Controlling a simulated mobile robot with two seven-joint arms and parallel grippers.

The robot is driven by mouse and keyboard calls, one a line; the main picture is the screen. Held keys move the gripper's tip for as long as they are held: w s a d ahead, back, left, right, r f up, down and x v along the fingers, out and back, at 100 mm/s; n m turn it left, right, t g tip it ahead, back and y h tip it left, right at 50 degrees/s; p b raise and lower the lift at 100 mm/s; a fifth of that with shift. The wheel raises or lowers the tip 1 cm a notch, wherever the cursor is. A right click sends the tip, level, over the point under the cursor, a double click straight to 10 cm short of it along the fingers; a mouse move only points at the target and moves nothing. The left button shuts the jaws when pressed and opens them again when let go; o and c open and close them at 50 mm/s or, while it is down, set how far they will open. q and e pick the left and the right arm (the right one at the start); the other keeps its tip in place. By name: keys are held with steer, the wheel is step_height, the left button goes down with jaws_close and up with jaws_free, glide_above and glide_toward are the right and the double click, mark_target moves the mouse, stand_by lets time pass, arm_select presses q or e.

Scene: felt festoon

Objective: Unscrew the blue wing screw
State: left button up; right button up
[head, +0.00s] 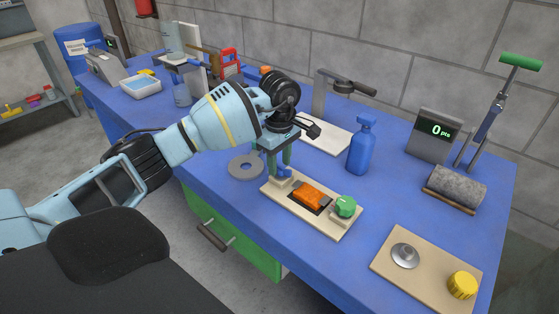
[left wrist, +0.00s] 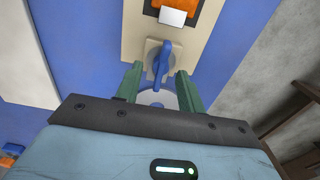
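The blue wing screw (left wrist: 162,60) stands on a grey round base at the near end of a beige board in the left wrist view. In the head view the blue screw (head: 286,172) shows partly behind my fingers. My left gripper (head: 277,164) points down over that end of the board. In the left wrist view my left gripper (left wrist: 159,72) is open, with one green finger on each side of the blue wing and a visible gap to each. Whether the fingers touch the board cannot be told. My right gripper is not in view.
The same beige board (head: 277,197) carries an orange rocker switch (head: 311,199) and a green knob (head: 345,206). A second board with a yellow knob (head: 462,285) is at right.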

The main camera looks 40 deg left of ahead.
arm_select(q)
steer(key=shift+f, duration=0.1)
jaws_close()
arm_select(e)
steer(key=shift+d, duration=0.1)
